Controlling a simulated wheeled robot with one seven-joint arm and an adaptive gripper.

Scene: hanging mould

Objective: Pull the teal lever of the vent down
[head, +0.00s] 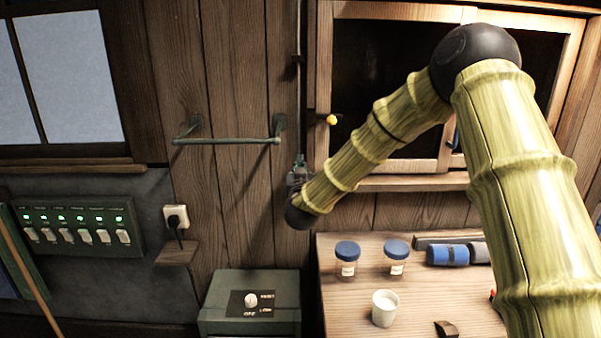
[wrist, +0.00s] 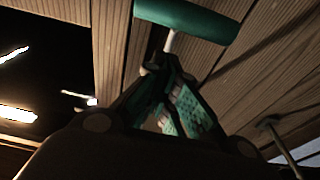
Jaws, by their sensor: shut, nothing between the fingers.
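The teal lever (wrist: 187,16) shows at the top of the wrist view as a thick rounded bar on a short pale stem. My gripper (wrist: 162,68) is shut and empty, with its fingertips just below the bar in that picture, close to the stem. I cannot tell whether they touch it. In the head view my gripper (head: 298,165) points up along the plank wall, beside a thin vertical rod (head: 299,90). The lever cannot be made out clearly there, and the vent itself is not clearly seen.
A towel rail (head: 228,141) is on the wall to the left. A cabinet with a yellow knob (head: 331,120) is on the right. Below are a green box with a dial (head: 251,299) and a table with lidded jars (head: 347,259) and a white cup (head: 385,308).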

